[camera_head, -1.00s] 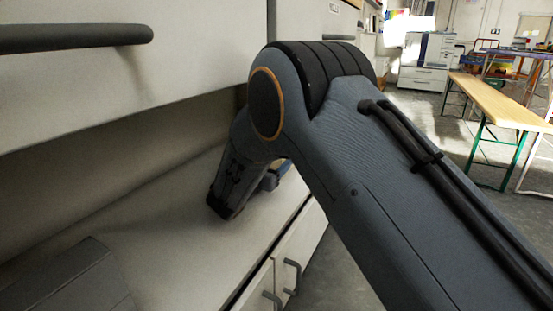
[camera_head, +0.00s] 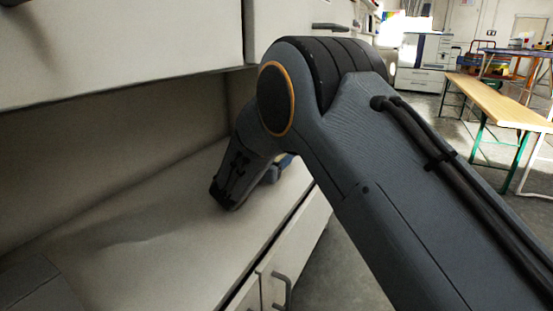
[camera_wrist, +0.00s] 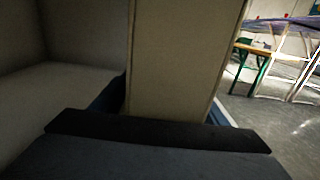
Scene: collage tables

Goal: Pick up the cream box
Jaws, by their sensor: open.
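The cream box (camera_wrist: 182,55) is upright and fills the middle of the wrist view, very close to the camera. Its top runs out of the frame. My gripper (camera_wrist: 165,110) is open at the box's near end, with a bit of dark blue finger showing at each side of it. I cannot tell whether the fingers touch the box. In the head view my gripper (camera_head: 279,169) is low over the counter, mostly hidden behind my arm. The box is almost wholly hidden there.
The pale counter (camera_head: 165,225) runs under overhead cabinets (camera_head: 120,45), with a wall behind. A grey block (camera_head: 35,285) lies at the counter's near left. Drawers with handles (camera_head: 279,288) front it. Open floor and a wooden bench (camera_head: 490,100) are to the right.

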